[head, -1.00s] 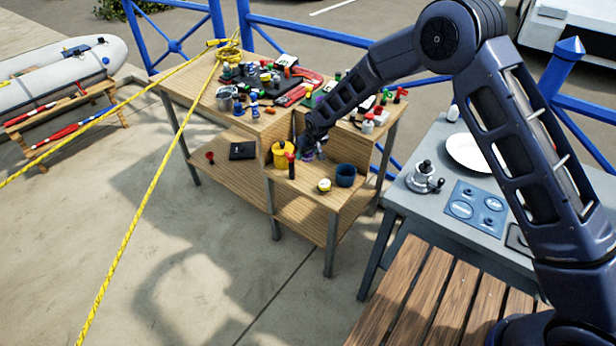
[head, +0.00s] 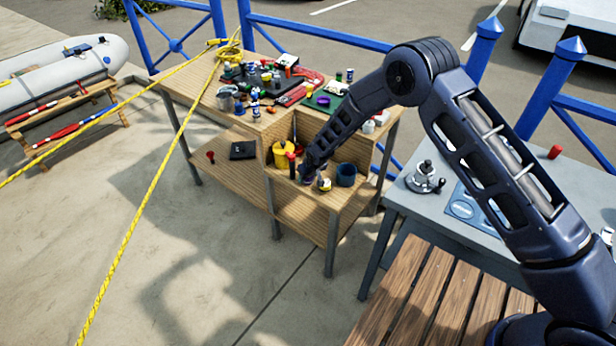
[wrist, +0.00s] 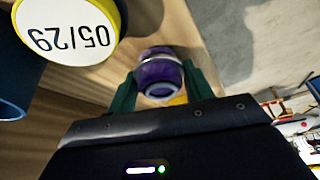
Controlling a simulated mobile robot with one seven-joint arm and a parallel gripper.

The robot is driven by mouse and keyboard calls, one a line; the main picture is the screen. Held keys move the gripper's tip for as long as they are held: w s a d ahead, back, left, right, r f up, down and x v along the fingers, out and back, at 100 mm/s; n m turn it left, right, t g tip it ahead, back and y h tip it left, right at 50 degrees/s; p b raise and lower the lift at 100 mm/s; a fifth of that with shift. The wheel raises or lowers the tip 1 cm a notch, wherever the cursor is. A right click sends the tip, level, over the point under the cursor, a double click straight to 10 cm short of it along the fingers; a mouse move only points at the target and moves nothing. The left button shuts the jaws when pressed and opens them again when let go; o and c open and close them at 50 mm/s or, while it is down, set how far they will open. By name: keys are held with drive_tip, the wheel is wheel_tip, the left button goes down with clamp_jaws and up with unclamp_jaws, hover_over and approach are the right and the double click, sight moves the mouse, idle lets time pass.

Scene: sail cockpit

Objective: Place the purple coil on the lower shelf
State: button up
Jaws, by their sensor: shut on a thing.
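My gripper (head: 306,174) is over the stepped-down wooden shelf at the front of the workbench. In the wrist view its green fingers (wrist: 160,78) are shut on the purple coil (wrist: 158,70), a round purple piece with a pale band. In the head view the arm mostly hides the coil. The stepped-down shelf (head: 322,207) lies below the bench top, and a lower board (head: 300,227) runs beneath it. I cannot tell whether the coil touches the wood.
A yellow tin with a white "05/29" lid (wrist: 68,35) stands close beside the coil. A blue cup (head: 346,175) is right of it, a yellow pot (head: 283,154) behind left. Another purple round item (head: 323,101) lies on the cluttered bench top.

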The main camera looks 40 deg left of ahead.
drive_tip(key=shift+f, duration=0.1)
drive_tip(key=o, duration=1)
drive_tip(key=shift+o, duration=0.2)
drive_tip(key=shift+s+d+r, duration=0.1)
drive_tip(key=shift+r, duration=0.55)
drive_tip(key=v, duration=1.1)
drive_tip(key=shift+d, duration=0.15)
